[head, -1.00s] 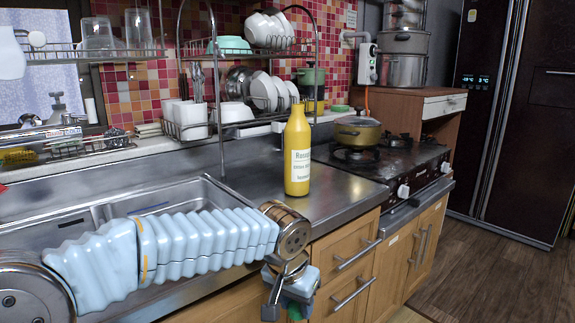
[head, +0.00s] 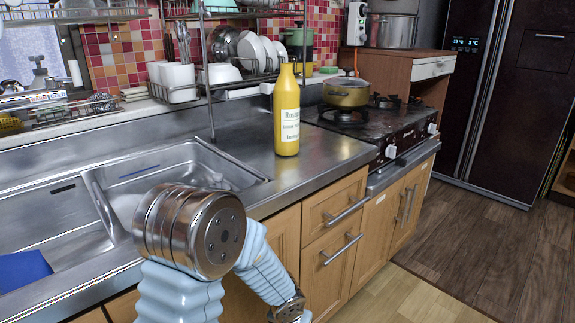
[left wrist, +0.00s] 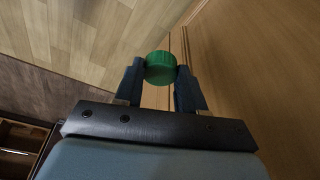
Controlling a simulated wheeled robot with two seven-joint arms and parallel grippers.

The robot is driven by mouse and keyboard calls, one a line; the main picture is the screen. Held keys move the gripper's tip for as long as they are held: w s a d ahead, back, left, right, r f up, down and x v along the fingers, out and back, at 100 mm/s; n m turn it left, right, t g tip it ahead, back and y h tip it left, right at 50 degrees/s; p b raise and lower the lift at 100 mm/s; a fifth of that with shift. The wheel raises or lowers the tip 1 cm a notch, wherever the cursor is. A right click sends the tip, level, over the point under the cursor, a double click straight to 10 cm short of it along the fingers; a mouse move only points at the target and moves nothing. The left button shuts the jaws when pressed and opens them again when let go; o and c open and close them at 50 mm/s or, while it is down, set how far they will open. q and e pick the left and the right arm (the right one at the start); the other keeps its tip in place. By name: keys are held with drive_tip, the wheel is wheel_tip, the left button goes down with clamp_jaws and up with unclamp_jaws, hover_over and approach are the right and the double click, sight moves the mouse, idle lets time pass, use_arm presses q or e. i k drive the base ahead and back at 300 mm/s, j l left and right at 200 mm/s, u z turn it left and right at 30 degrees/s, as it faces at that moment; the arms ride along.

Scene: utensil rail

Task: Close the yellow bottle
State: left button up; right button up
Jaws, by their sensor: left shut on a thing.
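The yellow bottle (head: 287,112) stands upright on the steel counter, right of the sink in the head view. It has a white label, and its narrow neck shows bare yellow with no cap on it. My left gripper (left wrist: 160,72) is shut on a round green cap (left wrist: 160,66), held between the two dark fingertips in the left wrist view. Wooden floor and cabinet fronts show behind the cap. In the head view my left arm bends down in front of the cabinets, below the counter edge, and its gripper is out of sight. My right gripper is in neither view.
The sink (head: 150,172) lies left of the bottle. The stove (head: 370,130) with a lidded pot (head: 346,92) is to its right. The counter around the bottle is clear.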

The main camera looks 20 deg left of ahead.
sight(286, 91)
drive_tip(key=l+u, duration=0.55)
drive_tip(key=u, duration=0.2)
drive_tip(key=k+l+u, duration=0.15)
drive_tip(key=u, duration=0.2)
drive_tip(key=l, duration=0.1)
